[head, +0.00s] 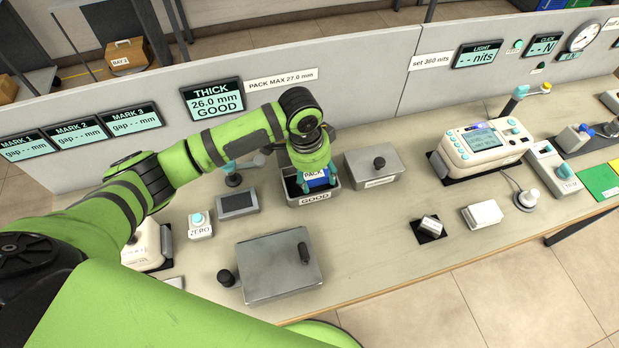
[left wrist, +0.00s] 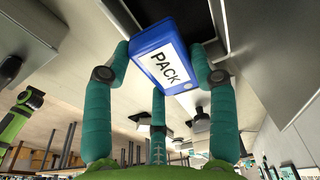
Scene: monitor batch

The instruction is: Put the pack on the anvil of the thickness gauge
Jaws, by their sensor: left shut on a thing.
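The blue pack (head: 317,181) with a white PACK label is in my left gripper (head: 316,178), whose teal fingers are shut on it. The gripper points down over the open grey bin marked GOOD (head: 335,193). In the left wrist view, the pack (left wrist: 152,48) sits tilted between the fingertips (left wrist: 165,62), near a dark opening. I cannot tell whether it touches the bin floor. A small stand with a teal knob (head: 233,180), perhaps the thickness gauge, is left of the bin, partly behind my arm. The thickness display (head: 213,99) reads 26.0 mm GOOD. My right gripper does not show.
A closed grey lidded box (head: 375,168) stands right beside the GOOD bin. A dark pad (head: 237,205) and the ZERO button (head: 199,224) are to the left. A larger lidded box (head: 278,266) is in front.

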